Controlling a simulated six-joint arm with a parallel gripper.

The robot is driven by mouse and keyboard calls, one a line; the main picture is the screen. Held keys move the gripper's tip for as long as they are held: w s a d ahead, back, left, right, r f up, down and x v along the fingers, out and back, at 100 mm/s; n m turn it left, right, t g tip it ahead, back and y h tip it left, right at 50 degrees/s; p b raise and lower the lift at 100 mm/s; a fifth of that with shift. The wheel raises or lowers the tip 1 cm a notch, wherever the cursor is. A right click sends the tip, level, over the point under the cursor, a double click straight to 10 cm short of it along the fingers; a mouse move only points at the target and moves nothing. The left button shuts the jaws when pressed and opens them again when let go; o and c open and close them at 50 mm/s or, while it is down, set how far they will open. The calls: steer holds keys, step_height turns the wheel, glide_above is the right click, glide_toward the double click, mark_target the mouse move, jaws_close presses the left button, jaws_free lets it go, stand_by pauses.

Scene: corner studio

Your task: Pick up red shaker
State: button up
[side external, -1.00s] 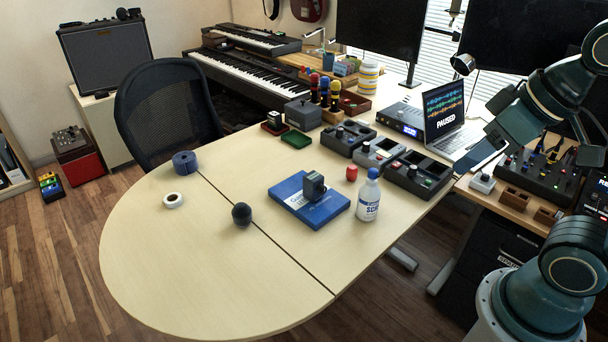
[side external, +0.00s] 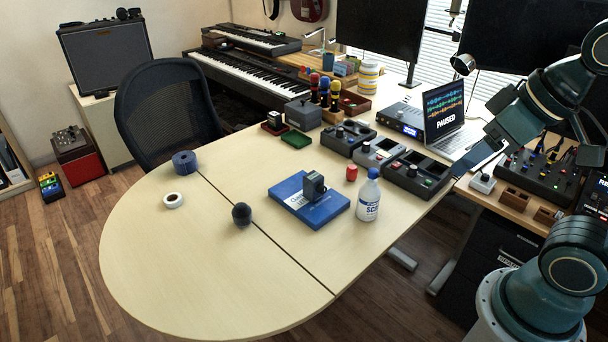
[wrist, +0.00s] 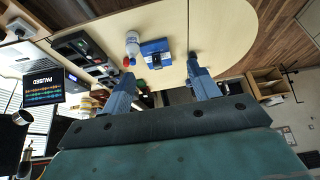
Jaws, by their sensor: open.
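The red shaker (side external: 351,173) is a small red cylinder standing on the pale table, behind the white bottle with the blue cap (side external: 368,196) and in front of a row of dark pedals. In the wrist view the red shaker (wrist: 126,61) shows small beside the bottle (wrist: 132,44), far beyond my fingers. My gripper (wrist: 160,68) is open and empty. In the side view my gripper (side external: 478,158) is up at the right, well apart from the shaker and near the laptop.
A blue book (side external: 295,205) with a dark block on it lies left of the bottle. Several pedals (side external: 415,173) line the back. The table's left front is clear.

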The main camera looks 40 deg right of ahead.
steer(key=shift+w, duration=0.1)
steer(key=n+g+y, duration=0.2)
steer(key=n+y, duration=0.1)
steer(key=n, duration=0.6)
glide_above(353, 166)
steer(key=s+d, duration=0.3)
steer(key=s, duration=0.1)
step_height(353, 166, down, 24)
steer(key=shift+w+d+f, duration=0.15)
steer(key=shift+w, duration=0.1)
steer(key=shift+f, duration=0.1)
steer(key=shift+g, duration=0.3)
steer(key=shift+x, duration=4.2)
